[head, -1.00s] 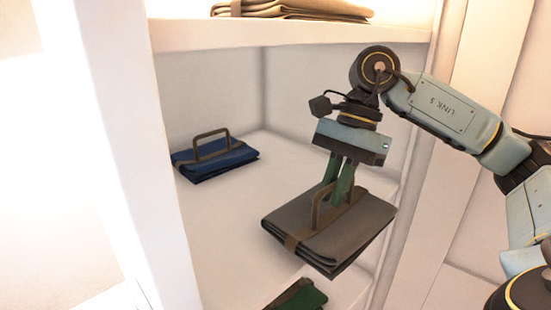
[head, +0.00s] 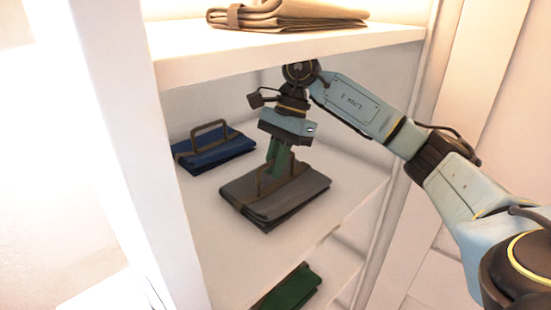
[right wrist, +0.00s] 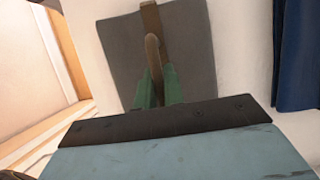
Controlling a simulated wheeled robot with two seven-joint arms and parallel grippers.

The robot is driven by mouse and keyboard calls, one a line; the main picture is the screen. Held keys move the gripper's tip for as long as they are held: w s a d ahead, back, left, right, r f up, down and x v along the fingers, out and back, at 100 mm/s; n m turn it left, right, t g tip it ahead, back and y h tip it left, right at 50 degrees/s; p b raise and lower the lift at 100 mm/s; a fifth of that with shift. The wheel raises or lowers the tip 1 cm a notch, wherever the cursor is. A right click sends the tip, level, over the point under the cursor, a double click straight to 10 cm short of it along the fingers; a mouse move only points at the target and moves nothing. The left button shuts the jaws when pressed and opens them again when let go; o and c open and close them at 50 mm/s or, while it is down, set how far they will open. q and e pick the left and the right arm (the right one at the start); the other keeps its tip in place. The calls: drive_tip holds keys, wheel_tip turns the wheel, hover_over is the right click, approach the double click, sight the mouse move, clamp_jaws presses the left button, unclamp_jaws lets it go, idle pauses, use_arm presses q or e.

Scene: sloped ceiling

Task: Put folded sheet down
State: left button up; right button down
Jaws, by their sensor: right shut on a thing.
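The folded sheet (head: 290,200) is dark grey with a brown strap and an upright brown handle. In the head view it is at the middle shelf (head: 235,255), to the right of a blue folded sheet. My right gripper (head: 278,178) has its green fingers shut on the handle from above. The right wrist view shows the fingers around the handle (right wrist: 153,55) and the grey sheet (right wrist: 180,60) lying flat beyond them. Whether the sheet's underside fully touches the shelf is hard to tell. My left gripper is not in view.
A blue folded sheet (head: 212,150) with a handle lies further left on the same shelf. A beige folded one (head: 285,14) lies on the upper shelf (head: 300,45), close above my right arm. A green one (head: 290,290) is on the shelf below. White uprights bound the shelves.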

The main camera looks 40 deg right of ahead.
drive_tip(key=shift+s, duration=0.1)
drive_tip(key=shift+f, duration=0.15)
drive_tip(key=c, duration=1.5)
unclamp_jaws()
drive_tip(key=shift+d+r, duration=0.1)
drive_tip(key=shift+r, duration=0.25)
drive_tip(key=d, duration=0.3)
drive_tip(key=d+b, duration=0.1)
drive_tip(key=d, duration=0.3)
drive_tip(key=w+d+b, duration=0.1)
drive_tip(key=d, duration=0.3)
drive_tip(key=shift+r, duration=0.4)
drive_tip(key=shift+d, duration=0.65)
